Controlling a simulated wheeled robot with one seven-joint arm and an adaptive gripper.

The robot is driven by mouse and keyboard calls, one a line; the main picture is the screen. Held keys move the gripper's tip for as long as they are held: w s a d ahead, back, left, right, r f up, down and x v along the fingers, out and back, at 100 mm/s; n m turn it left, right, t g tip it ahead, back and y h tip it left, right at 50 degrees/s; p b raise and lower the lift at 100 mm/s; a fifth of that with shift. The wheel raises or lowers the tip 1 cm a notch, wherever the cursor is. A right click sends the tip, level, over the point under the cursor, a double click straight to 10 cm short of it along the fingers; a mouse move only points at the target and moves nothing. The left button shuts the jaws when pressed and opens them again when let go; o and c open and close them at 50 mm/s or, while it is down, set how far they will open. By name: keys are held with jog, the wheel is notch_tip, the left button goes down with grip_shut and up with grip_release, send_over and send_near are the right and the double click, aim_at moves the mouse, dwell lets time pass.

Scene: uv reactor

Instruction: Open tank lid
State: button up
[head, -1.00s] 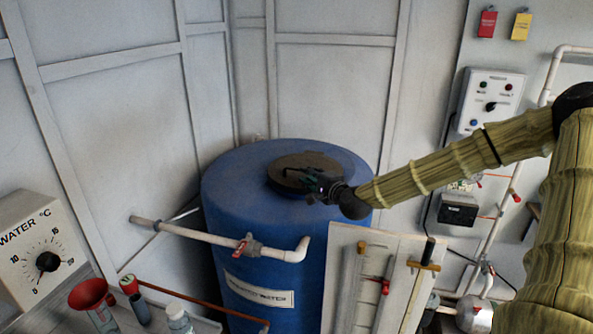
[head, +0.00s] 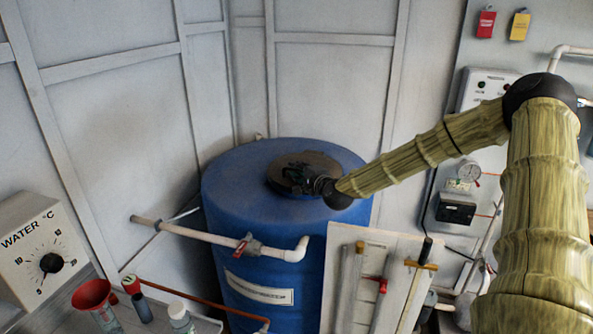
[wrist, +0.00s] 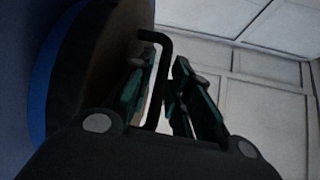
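The blue water tank (head: 235,200) stands in the corner with a round dark brown lid (head: 325,170) lying flat on its top. My gripper (head: 292,174) is over the lid in the head view, reaching in from the right, and covers much of it. In the wrist view, the lid (wrist: 115,55) fills the left side, and its black bent handle (wrist: 157,75) runs between the two green-padded fingers of my gripper (wrist: 163,80). The fingers stand apart with gaps beside the handle, so they look open around it. The handle's lower end is hidden.
A white pipe with a red valve (head: 243,245) runs across the tank's front. A white panel with tubes (head: 340,275) stands before the tank at right. Bottles and a red funnel (head: 92,294) are at lower left. Grey walls (head: 330,90) rise close behind.

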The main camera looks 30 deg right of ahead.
dwell(0.3)
grip_shut()
